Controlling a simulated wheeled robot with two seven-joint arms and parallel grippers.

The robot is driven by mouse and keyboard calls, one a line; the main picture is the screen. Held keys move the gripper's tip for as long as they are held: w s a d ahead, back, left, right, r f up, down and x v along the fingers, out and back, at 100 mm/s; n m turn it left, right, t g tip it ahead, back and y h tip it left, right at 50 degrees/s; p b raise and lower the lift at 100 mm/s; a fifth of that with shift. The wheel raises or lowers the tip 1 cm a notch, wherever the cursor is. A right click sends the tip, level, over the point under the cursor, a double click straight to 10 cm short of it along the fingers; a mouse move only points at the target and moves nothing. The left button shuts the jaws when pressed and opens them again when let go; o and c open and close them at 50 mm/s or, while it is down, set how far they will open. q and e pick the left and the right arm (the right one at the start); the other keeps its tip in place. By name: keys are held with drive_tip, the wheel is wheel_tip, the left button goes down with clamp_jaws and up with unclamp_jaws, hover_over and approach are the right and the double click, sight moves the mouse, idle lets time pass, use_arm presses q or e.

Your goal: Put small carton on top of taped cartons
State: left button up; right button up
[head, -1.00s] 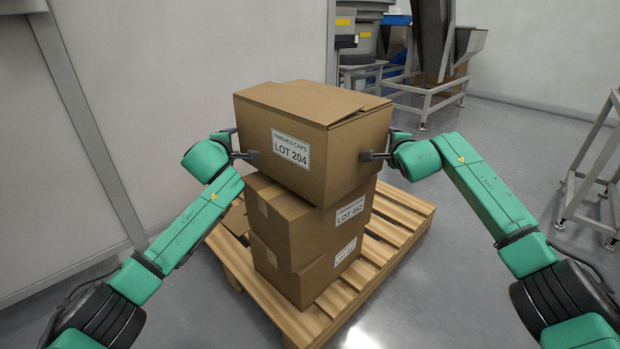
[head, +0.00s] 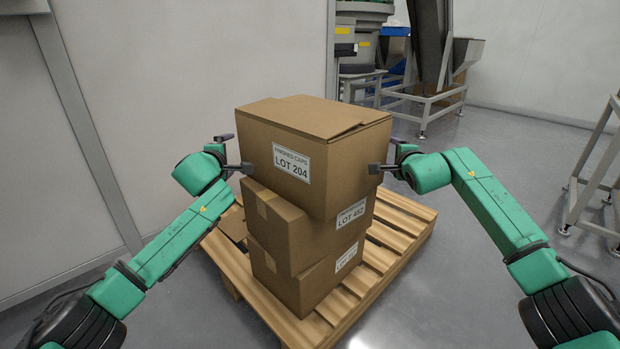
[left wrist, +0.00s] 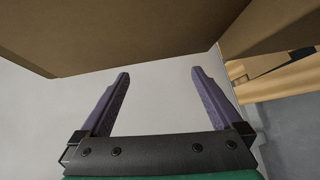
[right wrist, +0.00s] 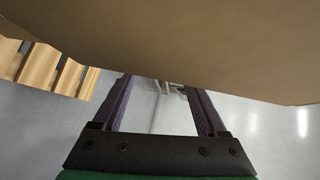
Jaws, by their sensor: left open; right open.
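The small carton (head: 330,170), labelled LOT 204, sits upright on the upper taped carton (head: 290,227), appearing to rest on it. The lower taped carton (head: 300,283) is beneath. My left gripper (head: 240,168) is at the small carton's left side and my right gripper (head: 378,168) is at its right side. Both are open, with nothing between the fingers. In the left wrist view the open fingers (left wrist: 160,75) show below the carton wall (left wrist: 120,35). In the right wrist view the open fingers (right wrist: 160,85) face the carton wall (right wrist: 200,45). I cannot tell whether the fingertips touch the carton.
The stack stands on a wooden pallet (head: 400,238) with bare slats on its right. A pale wall (head: 180,90) is close behind my left arm. A metal frame (head: 590,185) stands at the right, and machinery (head: 430,75) at the back. The floor right of the pallet is clear.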

use_arm(q)
drive_tip(key=shift+a+f, duration=0.1)
drive_tip(key=shift+a, duration=0.05)
use_arm(e)
drive_tip(key=o, duration=0.4)
drive_tip(key=shift+d, duration=0.2)
use_arm(q)
drive_tip(key=v, duration=1.2)
use_arm(e)
drive_tip(key=v, duration=1.2)
